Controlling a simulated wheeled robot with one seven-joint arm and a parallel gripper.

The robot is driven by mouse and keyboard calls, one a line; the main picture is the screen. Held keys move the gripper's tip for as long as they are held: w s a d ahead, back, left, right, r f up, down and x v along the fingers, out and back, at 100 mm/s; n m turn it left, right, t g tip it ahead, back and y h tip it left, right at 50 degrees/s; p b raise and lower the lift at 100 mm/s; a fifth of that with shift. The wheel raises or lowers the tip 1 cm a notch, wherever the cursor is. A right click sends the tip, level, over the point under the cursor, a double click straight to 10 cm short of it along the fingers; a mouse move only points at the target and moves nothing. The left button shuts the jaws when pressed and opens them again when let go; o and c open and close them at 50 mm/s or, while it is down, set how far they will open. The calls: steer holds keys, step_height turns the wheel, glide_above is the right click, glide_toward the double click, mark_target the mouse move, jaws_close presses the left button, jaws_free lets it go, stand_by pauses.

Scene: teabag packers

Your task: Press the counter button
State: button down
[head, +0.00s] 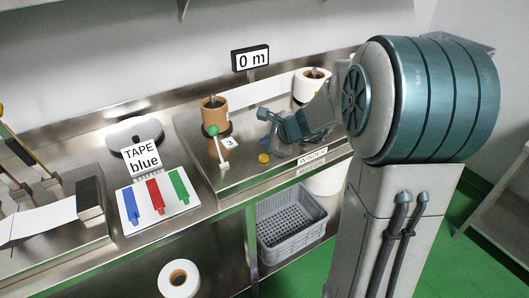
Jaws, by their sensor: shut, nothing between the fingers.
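The counter display (251,60) reads "0 m" and stands on a short post at the back of the steel bench. A small round yellow button (264,158) sits low on the winder station, near its front edge; I take it to be the counter button. My gripper (264,114) is shut and empty. It is above and behind the yellow button in the picture, apart from it. My arm comes in from the right and hides part of the winder behind it.
A brown roll (213,112) and a green-knobbed lever (213,130) stand left of my gripper. A white roll (312,85) is behind my arm. A "TAPE blue" sign (142,156) and a colour board (131,210) are further left. A grey crate (290,228) is below.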

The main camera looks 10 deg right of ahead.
mark_target(266, 158)
steer(key=shift+r+p, duration=0.95)
steer(key=shift+r, duration=0.6)
steer(key=shift+f, duration=0.1)
steer(key=shift+s, duration=0.1)
